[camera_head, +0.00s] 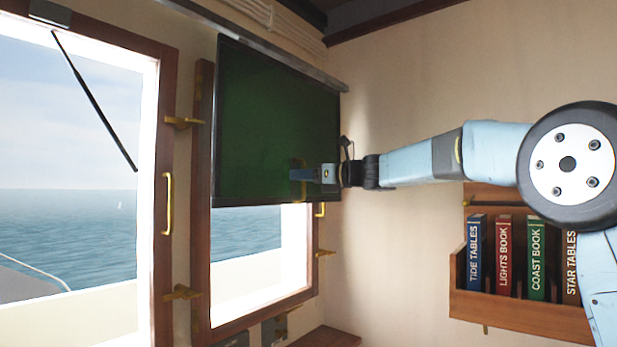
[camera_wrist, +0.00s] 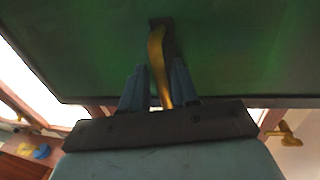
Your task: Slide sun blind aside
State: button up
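The sun blind (camera_head: 270,110) is a dark green panel hanging from a grey rail (camera_head: 275,60) over the upper part of the right-hand window. Its lower edge shows above the sill, and sea shows below it. In the wrist view the blind (camera_wrist: 80,50) fills the upper part. A brass handle (camera_wrist: 156,50) stands on its face. My gripper (camera_head: 303,174) is at the blind's lower right. In the wrist view its two blue fingers (camera_wrist: 160,75) are close on both sides of the handle and appear shut on it. The contact faces are partly hidden.
A left window (camera_head: 70,170) in a wooden frame has a brass handle (camera_head: 167,204) and a wiper. Brass latches (camera_head: 184,123) stick out between the windows. A wooden rack (camera_head: 520,312) with several books is on the right wall, below my arm. The wall right of the blind is bare.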

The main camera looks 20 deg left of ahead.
jog(key=shift+c, duration=0.3)
grip_shut()
